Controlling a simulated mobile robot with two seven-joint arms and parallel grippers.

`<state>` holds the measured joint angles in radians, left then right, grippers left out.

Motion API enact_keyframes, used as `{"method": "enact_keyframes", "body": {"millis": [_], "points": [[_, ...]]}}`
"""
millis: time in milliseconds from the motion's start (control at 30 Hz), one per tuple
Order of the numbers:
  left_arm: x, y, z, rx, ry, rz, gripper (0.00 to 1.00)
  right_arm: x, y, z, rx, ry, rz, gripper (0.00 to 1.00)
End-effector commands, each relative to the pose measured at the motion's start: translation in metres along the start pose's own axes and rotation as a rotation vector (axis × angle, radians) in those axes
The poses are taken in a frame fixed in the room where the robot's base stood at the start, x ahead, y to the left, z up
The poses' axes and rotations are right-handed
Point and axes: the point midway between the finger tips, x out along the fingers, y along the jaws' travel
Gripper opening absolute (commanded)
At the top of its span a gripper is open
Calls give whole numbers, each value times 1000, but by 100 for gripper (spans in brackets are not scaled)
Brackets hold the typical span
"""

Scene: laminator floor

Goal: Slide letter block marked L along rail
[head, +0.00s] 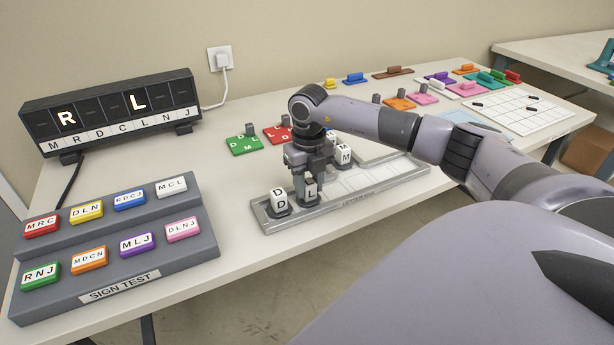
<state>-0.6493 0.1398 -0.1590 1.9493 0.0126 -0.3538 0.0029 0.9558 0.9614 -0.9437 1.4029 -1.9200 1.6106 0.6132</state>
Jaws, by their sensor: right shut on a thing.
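The letter block marked L (310,193) stands upright on the letter rail (368,197), near its left end. My right gripper (308,178) reaches down from above and is shut on the L block. The block marked D (279,204) stands just left of it on the same rail. A block marked M (345,155) stands behind and to the right of the gripper, partly hidden by it. The right part of the rail shows empty marked slots. My left gripper is not in view.
A sign display (112,112) showing R and L stands at the back left. A stepped SIGN TEST panel (120,285) with coloured lettered buttons is at the front left. Coloured plates, including a green one (246,144), and a white grid sheet (520,108) lie farther back.

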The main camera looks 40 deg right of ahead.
Motion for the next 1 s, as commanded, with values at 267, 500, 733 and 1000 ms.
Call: {"method": "enact_keyframes", "body": {"millis": [267,500,733,1000], "points": [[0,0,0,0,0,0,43,-1,-1,0,1,-2,1,0],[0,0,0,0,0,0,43,-1,-1,0,1,-1,1,66],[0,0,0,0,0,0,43,-1,-1,0,1,-1,0,66],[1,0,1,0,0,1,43,-31,-1,1,1,-5,2,66]]}}
